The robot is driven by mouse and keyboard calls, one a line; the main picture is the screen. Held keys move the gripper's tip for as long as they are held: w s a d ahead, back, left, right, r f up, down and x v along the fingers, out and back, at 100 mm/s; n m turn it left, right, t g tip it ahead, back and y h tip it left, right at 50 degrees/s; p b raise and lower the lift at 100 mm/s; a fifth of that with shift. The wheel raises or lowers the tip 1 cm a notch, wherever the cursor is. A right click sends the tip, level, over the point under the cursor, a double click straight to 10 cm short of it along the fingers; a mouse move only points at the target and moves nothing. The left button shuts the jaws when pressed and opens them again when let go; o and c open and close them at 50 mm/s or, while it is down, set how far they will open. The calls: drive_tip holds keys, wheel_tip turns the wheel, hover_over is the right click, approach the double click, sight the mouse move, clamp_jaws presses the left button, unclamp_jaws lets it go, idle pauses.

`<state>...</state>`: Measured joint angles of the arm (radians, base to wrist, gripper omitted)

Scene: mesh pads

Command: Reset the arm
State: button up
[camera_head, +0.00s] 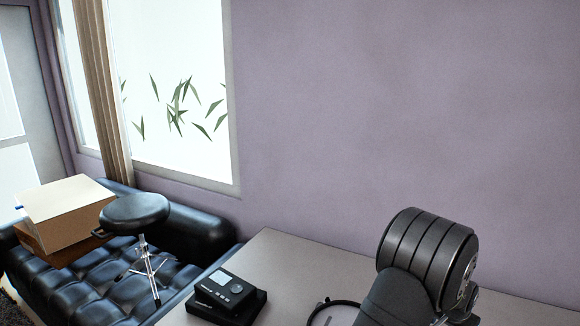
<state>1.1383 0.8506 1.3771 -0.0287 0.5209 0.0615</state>
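My gripper is not in view. A dark ribbed joint of my arm rises at the lower right of the head view, over the grey table (290,262). A round pad (335,314) with a black rim lies on the table at the bottom edge. It is cut off by the frame and partly hidden by my arm.
A black module (228,296) with a small screen and a knob sits at the table's left side. Beyond the table are a black stool (134,212), a black tufted sofa (195,228) and a cardboard box (66,212). A purple wall (400,110) stands behind the table.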

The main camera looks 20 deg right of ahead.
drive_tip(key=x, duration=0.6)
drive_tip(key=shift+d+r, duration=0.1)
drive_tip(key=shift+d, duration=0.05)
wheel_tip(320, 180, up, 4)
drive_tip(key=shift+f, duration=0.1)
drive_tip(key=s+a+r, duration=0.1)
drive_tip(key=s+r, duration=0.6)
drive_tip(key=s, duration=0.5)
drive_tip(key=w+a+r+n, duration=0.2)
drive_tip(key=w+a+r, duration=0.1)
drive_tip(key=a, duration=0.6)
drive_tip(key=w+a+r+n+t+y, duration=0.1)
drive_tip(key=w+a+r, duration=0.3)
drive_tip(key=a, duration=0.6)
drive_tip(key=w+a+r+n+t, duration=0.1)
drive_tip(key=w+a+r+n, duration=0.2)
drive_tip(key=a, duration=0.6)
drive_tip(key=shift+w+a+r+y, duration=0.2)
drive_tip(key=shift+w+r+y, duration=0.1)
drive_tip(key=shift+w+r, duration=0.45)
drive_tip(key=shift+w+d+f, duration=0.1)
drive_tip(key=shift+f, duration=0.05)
